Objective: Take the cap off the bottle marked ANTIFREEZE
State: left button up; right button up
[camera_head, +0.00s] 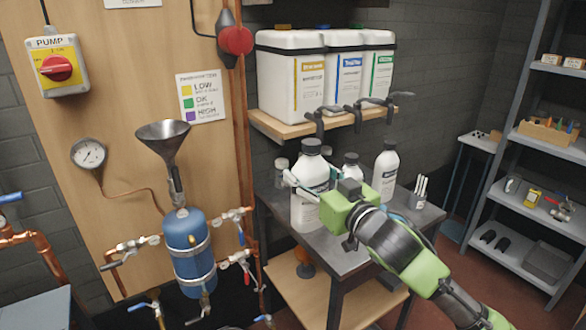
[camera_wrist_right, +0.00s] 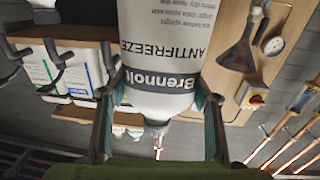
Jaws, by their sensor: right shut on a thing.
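The white bottle marked ANTIFREEZE (camera_wrist_right: 160,45) fills the middle of the right wrist view, where its label appears upside down. In the head view the same bottle (camera_head: 305,212) is upright at the table's near left part, with its dark cap (camera_head: 311,146) on top. My right gripper (camera_head: 312,184) is shut around the bottle's body below the cap, with a finger on either side; both fingers also show in the right wrist view. I cannot tell whether the bottle's base touches the table. My left gripper is not in view.
The dark table (camera_head: 335,250) also holds other white bottles, one at the right (camera_head: 385,172), and a grey cup of white sticks (camera_head: 419,192). A wooden shelf (camera_head: 275,126) with taps and white canisters overhangs the back. A blue tank (camera_head: 190,250) with pipes stands left.

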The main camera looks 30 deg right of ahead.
jog(key=shift+s+a+r, duration=0.2)
jog(key=shift+s+r, duration=0.05)
jog(key=s+a+f, duration=1.3)
jog(key=a+f, duration=0.1)
jog(key=shift+s+f, duration=0.15)
jog(key=shift+f, duration=0.1)
jog(key=shift+a, duration=0.2)
